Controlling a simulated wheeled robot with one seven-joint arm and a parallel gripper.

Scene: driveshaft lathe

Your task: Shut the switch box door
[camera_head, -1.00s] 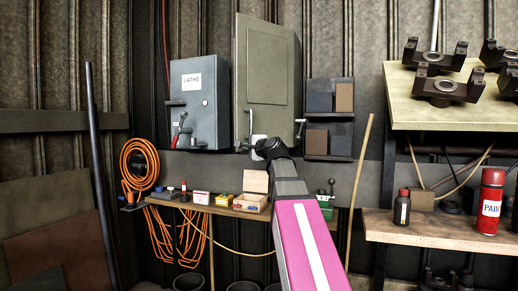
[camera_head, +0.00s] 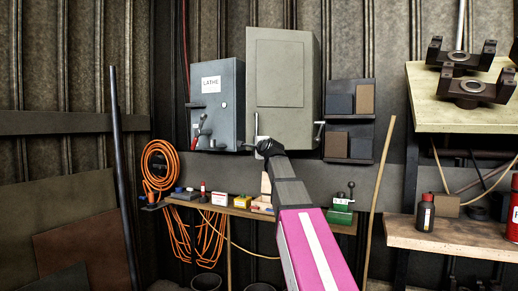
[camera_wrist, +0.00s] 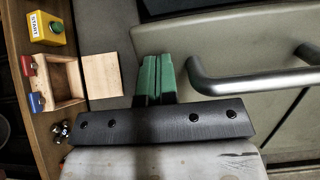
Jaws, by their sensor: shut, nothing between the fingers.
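The switch box (camera_head: 314,75) is a tall olive-grey wall box. Its door (camera_head: 278,75) has a raised panel and lies nearly level with the box front; I cannot tell whether a small gap is left. A bar handle (camera_head: 256,128) is on the door's lower left, and it shows large in the wrist view (camera_wrist: 250,84). My gripper (camera_head: 264,148) is at the door's lower left corner, just below the handle. In the wrist view its green fingers (camera_wrist: 156,78) are together and empty, left of the handle's end. Whether they touch the door is unclear.
A blue-grey box marked LATHE (camera_head: 217,105) with a red lever hangs close on the left. A dark wall rack (camera_head: 349,132) is on the right. Below, a narrow shelf (camera_head: 240,212) holds small boxes, including an open wooden box (camera_wrist: 68,82).

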